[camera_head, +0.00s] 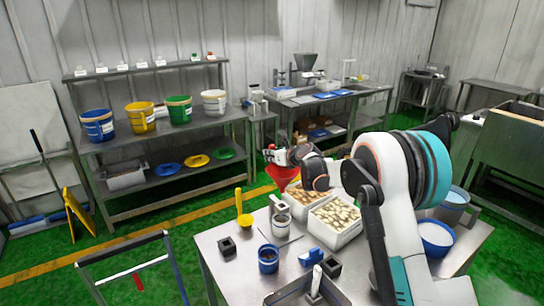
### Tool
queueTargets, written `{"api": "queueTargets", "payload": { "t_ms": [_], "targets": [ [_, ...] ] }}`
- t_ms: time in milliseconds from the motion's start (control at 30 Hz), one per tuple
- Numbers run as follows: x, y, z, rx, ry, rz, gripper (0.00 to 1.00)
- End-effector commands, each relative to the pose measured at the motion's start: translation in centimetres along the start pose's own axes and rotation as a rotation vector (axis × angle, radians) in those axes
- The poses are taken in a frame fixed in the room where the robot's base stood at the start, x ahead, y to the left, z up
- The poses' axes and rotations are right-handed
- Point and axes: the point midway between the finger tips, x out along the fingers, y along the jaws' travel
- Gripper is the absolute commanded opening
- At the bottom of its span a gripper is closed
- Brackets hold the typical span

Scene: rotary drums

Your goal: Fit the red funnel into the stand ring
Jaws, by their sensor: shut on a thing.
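The red funnel (282,178) hangs at the far left edge of the steel table, left of the white trays, partly hidden by my arm and gripper. My gripper (279,160) is shut on the funnel near its top and holds it in the air. The funnel's lower end is hard to make out. I cannot pick out the stand ring with certainty; my arm covers part of the table.
The steel table (222,262) bears two white trays (336,219) of pale pieces, a yellow scoop (244,217), a blue cup (268,260) and small dark blocks. Blue buckets (436,236) stand at right. A shelf (150,146) with buckets is behind. Green floor lies between.

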Motion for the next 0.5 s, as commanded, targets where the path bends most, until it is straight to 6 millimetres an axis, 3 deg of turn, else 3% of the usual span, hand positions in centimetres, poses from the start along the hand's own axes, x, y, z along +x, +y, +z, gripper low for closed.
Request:
{"api": "queueTargets", "payload": {
  "t_ms": [500],
  "targets": [
    [1.5, 0.0, -3.6, 0.000, 0.000, 0.000, 0.00]
  ]
}}
